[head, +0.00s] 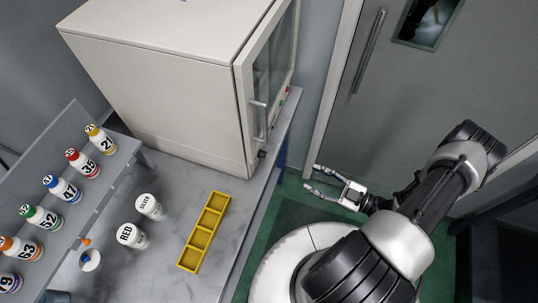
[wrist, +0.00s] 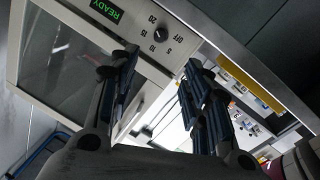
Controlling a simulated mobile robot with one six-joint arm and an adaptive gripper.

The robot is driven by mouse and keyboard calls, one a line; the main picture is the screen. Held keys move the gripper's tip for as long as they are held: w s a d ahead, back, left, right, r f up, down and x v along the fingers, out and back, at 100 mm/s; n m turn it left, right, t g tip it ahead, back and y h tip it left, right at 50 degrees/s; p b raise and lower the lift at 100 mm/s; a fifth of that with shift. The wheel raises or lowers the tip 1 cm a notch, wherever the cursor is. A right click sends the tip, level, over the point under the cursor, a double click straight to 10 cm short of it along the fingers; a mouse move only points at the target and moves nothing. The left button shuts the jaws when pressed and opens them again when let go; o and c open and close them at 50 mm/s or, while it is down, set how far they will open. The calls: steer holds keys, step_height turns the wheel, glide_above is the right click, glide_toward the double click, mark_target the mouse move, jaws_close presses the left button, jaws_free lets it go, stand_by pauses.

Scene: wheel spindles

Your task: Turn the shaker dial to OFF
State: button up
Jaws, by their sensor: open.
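The shaker is a large cream box (head: 165,70) on the bench in the head view, with a glass door on its right side. In the wrist view its front panel shows the black round dial (wrist: 161,35), with printed marks 5, 10, 15, 20 and OFF around it. Which mark the dial points to is too small to tell. A green READY display (wrist: 106,10) is lit beside it. My gripper (head: 316,178) is open and empty, to the right of the shaker's front and apart from it. In the wrist view its two fingers (wrist: 160,65) are spread, with the dial beyond them.
Several numbered bottles stand on a rack (head: 72,122). A grey door (head: 365,110) is behind my gripper.

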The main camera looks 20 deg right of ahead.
mark_target(262, 154)
steer(key=x, duration=1.6)
steer(key=shift+w+a, duration=0.2)
steer(key=shift+a, duration=0.2)
steer(key=shift+c, duration=0.5)
jaws_close()
